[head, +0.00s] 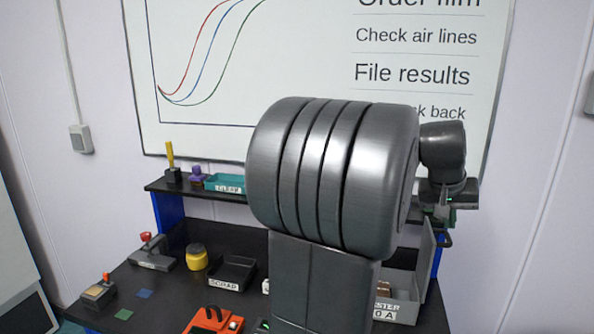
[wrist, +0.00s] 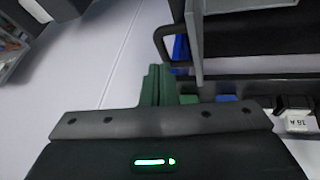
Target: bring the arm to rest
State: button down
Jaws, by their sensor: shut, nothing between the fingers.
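My arm fills the middle of the head view, raised in front of the bench and whiteboard. My gripper (head: 441,228) is at the arm's right end, small and partly dark, above the bench's back right side. In the wrist view my gripper's green fingers (wrist: 157,85) are together with nothing held between them. The arm hides the middle of the bench and part of the shelf.
The black bench (head: 165,290) holds a scrap tray (head: 232,272), a yellow jar (head: 196,257), a lever device (head: 152,254) and an orange-red tool (head: 212,321). A grey bin (head: 405,308) stands below the gripper. A shelf (head: 207,195) runs behind; the whiteboard (head: 300,60) is on the wall.

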aim_at(446, 236)
jog(key=f+b, duration=0.1)
jog(key=w+f, duration=0.1)
jog(key=f, duration=0.1)
jog(key=shift+b, duration=0.35)
jog(key=shift+w+a+r, duration=0.15)
jog(key=shift+a+r, duration=0.05)
jog(key=shift+a, duration=0.05)
